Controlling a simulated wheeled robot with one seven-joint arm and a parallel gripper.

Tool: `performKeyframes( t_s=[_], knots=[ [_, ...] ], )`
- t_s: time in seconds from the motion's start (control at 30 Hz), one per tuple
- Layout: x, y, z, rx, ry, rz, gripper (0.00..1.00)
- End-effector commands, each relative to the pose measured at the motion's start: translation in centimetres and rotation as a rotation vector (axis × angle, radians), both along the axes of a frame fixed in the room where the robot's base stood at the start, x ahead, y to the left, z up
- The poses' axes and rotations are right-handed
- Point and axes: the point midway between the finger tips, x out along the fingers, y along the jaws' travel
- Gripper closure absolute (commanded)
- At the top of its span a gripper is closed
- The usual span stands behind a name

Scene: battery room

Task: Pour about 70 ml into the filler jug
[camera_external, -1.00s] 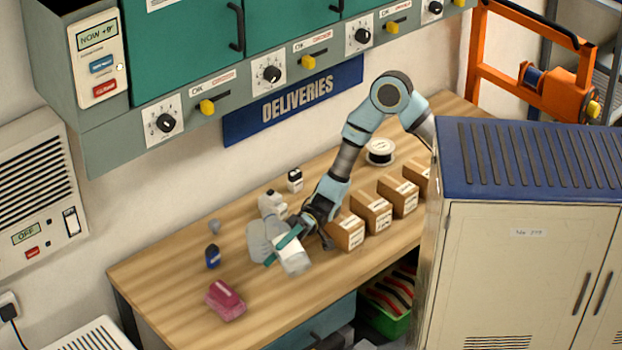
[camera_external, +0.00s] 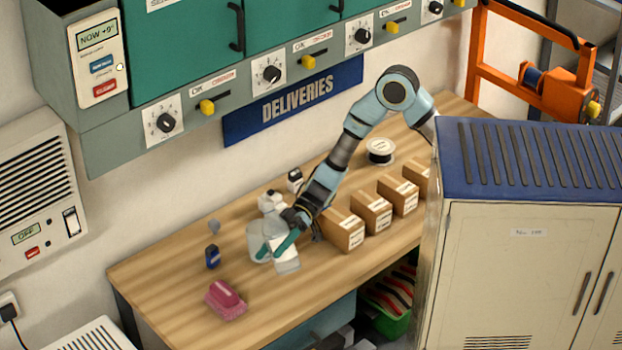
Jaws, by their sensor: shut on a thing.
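My gripper (camera_external: 288,243) has teal fingers and is shut on a clear, white-labelled bottle (camera_external: 287,266), near the front middle of the wooden bench. The bottle looks close to upright; whether its base touches the bench is hard to tell. A pale grey translucent vessel (camera_external: 255,240), which looks like the filler jug, stands just left of the bottle, partly hidden by it and the fingers. The liquid level in either cannot be made out, and no stream shows.
A white-capped container (camera_external: 268,199) stands close behind the gripper, and a dark-capped white bottle (camera_external: 295,180) farther back. Cardboard boxes (camera_external: 343,231) line the right. A blue bottle (camera_external: 213,257), a small grey item (camera_external: 214,227) and a pink sponge-like block (camera_external: 226,299) are left.

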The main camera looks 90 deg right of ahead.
Motion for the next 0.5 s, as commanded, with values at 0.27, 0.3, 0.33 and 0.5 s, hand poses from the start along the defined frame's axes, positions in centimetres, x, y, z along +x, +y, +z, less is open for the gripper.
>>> performKeyframes(
  t_s=[0.27, 0.3, 0.33, 0.5],
  knots=[
    [-0.1, 0.0, -4.1, -0.204, -0.141, 0.0, 0.96],
    [0.0, 0.0, -4.7, -0.225, -0.156, -0.001, 0.96],
    [0.0, 0.0, -5.1, -0.24, -0.166, -0.001, 0.96],
    [0.2, -0.3, -4.9, -0.391, -0.273, -0.003, 0.96]
  ],
)
